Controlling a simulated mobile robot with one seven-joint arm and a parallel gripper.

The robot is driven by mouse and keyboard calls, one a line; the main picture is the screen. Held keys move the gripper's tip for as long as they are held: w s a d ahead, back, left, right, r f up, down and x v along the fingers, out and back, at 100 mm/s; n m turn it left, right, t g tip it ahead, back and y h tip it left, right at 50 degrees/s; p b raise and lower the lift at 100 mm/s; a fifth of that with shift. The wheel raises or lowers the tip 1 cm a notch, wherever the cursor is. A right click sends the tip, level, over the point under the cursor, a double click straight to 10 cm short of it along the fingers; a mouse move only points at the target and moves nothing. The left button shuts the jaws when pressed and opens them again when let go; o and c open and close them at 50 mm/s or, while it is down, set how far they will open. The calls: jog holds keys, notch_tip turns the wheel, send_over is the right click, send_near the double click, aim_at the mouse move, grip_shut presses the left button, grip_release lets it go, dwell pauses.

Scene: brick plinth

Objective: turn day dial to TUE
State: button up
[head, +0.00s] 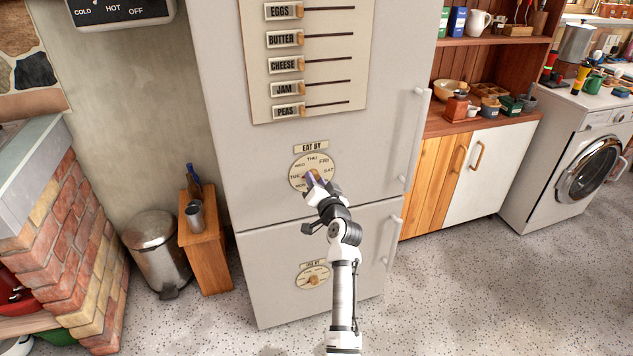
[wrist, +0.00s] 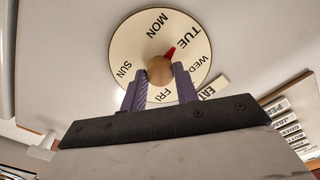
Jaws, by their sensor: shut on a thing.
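The day dial is a round cream disc (head: 300,167) under an EAT BY label on the pale fridge front. In the wrist view the dial face (wrist: 128,45) shows MON, TUE, WED, FRI and SUN; other parts are hidden by my gripper. At its centre is a round wooden knob (wrist: 159,69) with a red pointer (wrist: 170,52). The pointer aims up and right at about the TUE lettering. My gripper (wrist: 160,80) is shut on the knob, one purple finger on each side. In the head view my gripper (head: 314,180) covers the dial's lower right.
A second, smaller dial (head: 313,277) is on the lower fridge door. Word sliders (head: 284,39) are on a panel above. Door handles (head: 416,140) stand out at the right. A bin (head: 155,250) and a small wooden stand (head: 205,245) are at the left. Speckled floor lies clear at the right.

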jog(key=shift+m, duration=0.7)
jog(key=o, duration=1)
jog(key=shift+s, duration=0.1)
jog(key=b+v, duration=0.2)
jog(key=v, duration=1.1)
jog(key=shift+s+d+b, duration=0.15)
jog(key=shift+s+b, duration=0.15)
